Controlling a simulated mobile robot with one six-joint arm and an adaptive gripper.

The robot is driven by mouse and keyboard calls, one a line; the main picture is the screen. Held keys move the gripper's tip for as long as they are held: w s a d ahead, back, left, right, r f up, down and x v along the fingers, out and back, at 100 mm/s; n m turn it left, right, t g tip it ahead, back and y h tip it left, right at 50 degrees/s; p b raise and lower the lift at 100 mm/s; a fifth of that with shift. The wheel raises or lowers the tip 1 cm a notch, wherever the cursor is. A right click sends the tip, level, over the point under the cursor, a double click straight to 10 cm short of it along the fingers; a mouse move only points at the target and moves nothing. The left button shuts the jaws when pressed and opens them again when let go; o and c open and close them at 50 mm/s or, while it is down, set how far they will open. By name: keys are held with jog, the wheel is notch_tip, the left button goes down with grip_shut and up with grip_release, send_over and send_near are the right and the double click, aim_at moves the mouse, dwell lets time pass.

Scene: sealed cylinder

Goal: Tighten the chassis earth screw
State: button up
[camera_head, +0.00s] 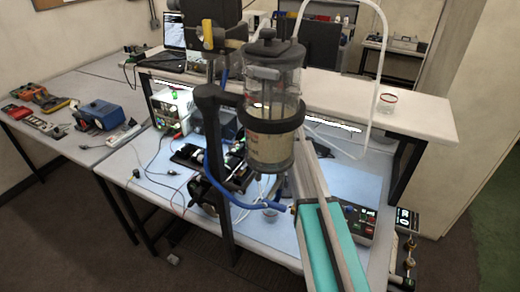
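I cannot make out a chassis earth screw in this view; at this distance no single screw head shows clearly. A sealed clear cylinder (270,115) with dark end caps and pale contents stands upright in a black ring clamp in the middle. A dark equipment unit (190,157) lies on the blue bench mat behind the stand, partly hidden. A front-panel box (355,218) with red parts sits at the right of the mat, partly covered by a teal and grey bar. I cannot pick out my gripper.
The teal and grey bar (335,250) and dark stand post (213,150) block part of the bench. A blue hose (225,185) and loose black leads cross the front. A lit instrument (172,108) stands behind. A blue device (100,114) sits on the left bench.

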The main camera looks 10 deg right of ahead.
jog(key=shift+d, duration=0.25)
jog(key=shift+f, duration=0.1)
jog(key=b+x, duration=1.2)
jog(key=x, duration=0.1)
jog(key=shift+f+b, duration=0.3)
jog(key=shift+b, duration=0.1)
dwell(0.4)
jog(key=shift+s, duration=0.1)
grip_shut()
dwell(0.3)
